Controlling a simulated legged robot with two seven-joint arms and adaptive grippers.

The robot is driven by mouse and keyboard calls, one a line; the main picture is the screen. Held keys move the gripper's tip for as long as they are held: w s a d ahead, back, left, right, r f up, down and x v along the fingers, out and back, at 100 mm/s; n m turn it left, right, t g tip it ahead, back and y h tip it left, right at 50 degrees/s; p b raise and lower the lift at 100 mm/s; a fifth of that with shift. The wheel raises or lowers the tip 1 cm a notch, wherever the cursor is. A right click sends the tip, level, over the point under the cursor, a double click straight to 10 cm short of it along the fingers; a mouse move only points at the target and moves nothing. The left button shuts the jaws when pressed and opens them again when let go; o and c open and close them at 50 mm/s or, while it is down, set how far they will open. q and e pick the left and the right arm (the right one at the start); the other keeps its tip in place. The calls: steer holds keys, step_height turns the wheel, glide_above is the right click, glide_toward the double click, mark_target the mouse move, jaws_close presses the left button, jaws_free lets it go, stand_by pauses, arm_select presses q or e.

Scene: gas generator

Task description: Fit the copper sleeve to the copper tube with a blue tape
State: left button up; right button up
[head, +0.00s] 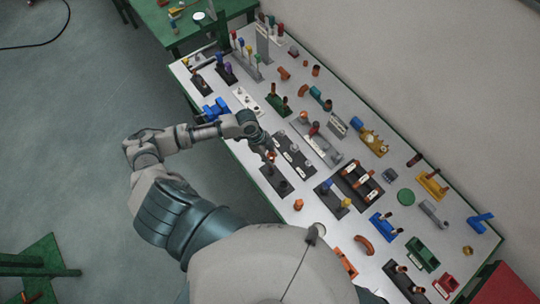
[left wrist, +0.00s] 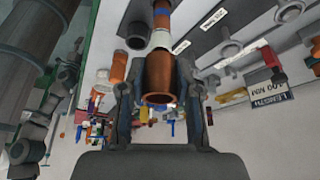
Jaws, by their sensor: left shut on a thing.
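My left gripper (head: 268,157) is over the middle of the table, above a dark base plate (head: 274,184). In the left wrist view, the gripper (left wrist: 160,112) is shut on a copper sleeve (left wrist: 159,72), whose open end faces the camera between the fingers. Just beyond the sleeve, in line with it, are a white band (left wrist: 160,39) and a copper-coloured piece. I cannot tell whether the sleeve touches or surrounds them. A piece with a blue top (head: 327,184) stands on a dark base to the right in the head view; whether this is the blue-taped tube is unclear. My right gripper is out of view.
The white table (head: 235,150) is crowded with several dark racks, coloured blocks and small copper fittings. A dark plate with white labels (head: 293,152) lies close beyond the gripper. A copper fitting (head: 298,204) lies near the front edge. The floor at left is mostly clear.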

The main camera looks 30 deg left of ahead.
arm_select(q)
steer(key=shift+p, duration=0.4)
steer(key=shift+f+b, duration=0.55)
steer(key=shift+f, duration=0.85)
steer(key=o, duration=1.1)
steer(key=shift+c, duration=0.2)
steer(key=shift+a, duration=0.1)
steer(key=shift+a+r, duration=0.1)
steer(key=shift+r, duration=0.15)
steer(key=v, duration=1.1)
steer(key=shift+r, duration=0.1)
